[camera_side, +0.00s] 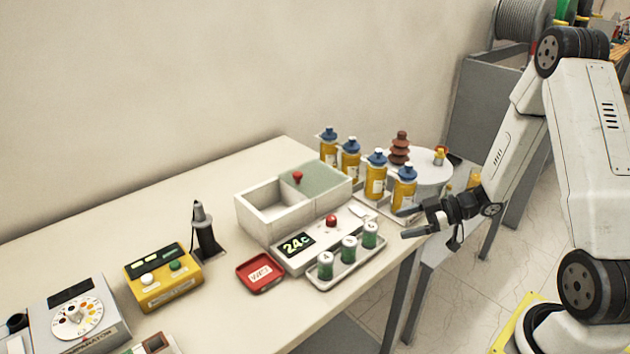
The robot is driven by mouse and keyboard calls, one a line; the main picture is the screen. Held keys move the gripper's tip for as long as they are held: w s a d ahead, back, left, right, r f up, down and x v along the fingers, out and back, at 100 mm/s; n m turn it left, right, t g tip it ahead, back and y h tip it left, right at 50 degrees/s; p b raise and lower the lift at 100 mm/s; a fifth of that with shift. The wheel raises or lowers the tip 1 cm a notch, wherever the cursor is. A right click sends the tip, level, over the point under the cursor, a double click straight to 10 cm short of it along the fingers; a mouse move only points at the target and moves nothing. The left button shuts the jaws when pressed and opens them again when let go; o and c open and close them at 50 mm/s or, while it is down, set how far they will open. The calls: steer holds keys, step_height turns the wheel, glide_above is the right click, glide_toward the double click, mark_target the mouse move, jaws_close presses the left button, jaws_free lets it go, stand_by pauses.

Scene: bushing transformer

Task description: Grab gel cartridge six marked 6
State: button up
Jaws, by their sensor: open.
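Three small green-and-white cartridges stand upright in a white tray at the front right of the table: a left one (325,266), a middle one (348,250) and a right one (370,235). Each has a pale label with a dark mark, too small to read for sure, so I cannot tell which is six. The tray (347,275) stands in front of a device with a display. My gripper (403,223) is open and empty, pointing left, to the right of the right cartridge and apart from it. Nothing is between its fingers.
Several yellow bottles with blue caps (376,178) stand behind my gripper, close to its upper finger. The display device (318,240) reads about 24. A red dish (261,272), a white box (262,222) and a yellow box (163,279) lie further left. The table's front edge is close by.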

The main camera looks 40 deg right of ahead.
mark_target(375, 227)
steer(key=shift+w+a, duration=0.1)
steer(key=shift+x, duration=1.2)
steer(key=shift+x, duration=2.6)
steer(key=shift+w, duration=0.1)
jaws_close()
steer(key=shift+r, duration=0.2)
steer(key=shift+r, duration=4.9)
